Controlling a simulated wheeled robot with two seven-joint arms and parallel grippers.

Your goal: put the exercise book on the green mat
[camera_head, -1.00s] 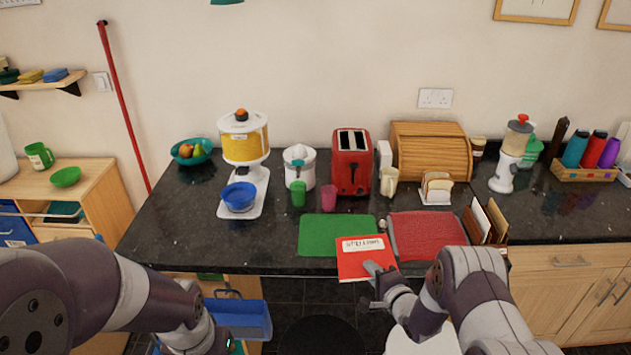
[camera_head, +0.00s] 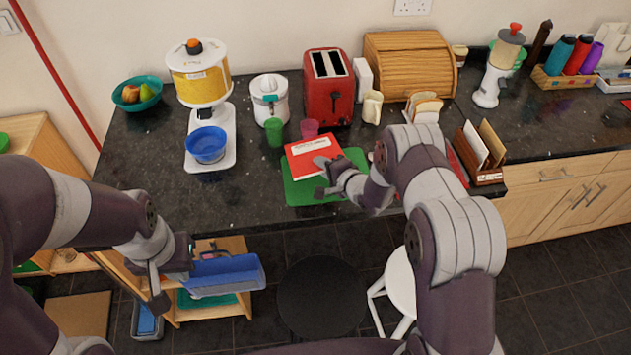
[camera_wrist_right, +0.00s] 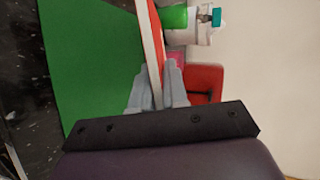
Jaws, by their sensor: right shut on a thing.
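The red exercise book (camera_head: 314,154) with a white label is over the back left part of the green mat (camera_head: 300,194). My right gripper (camera_head: 323,174) is shut on the book's near right edge. In the right wrist view the book (camera_wrist_right: 151,40) shows edge-on between the fingers (camera_wrist_right: 158,92), with the green mat (camera_wrist_right: 90,60) beyond it. The book seems raised off the mat; the exact gap cannot be told. My left gripper (camera_head: 172,278) hangs low in front of the counter, away from the book; its jaw opening is unclear.
Behind the book stand a pink cup (camera_head: 309,128), a green cup (camera_head: 275,133) and a red toaster (camera_head: 328,90). A blue bowl (camera_head: 206,145) is on a white scale-like base to the left. A letter rack (camera_head: 484,160) stands right of my right arm. The counter's left front is clear.

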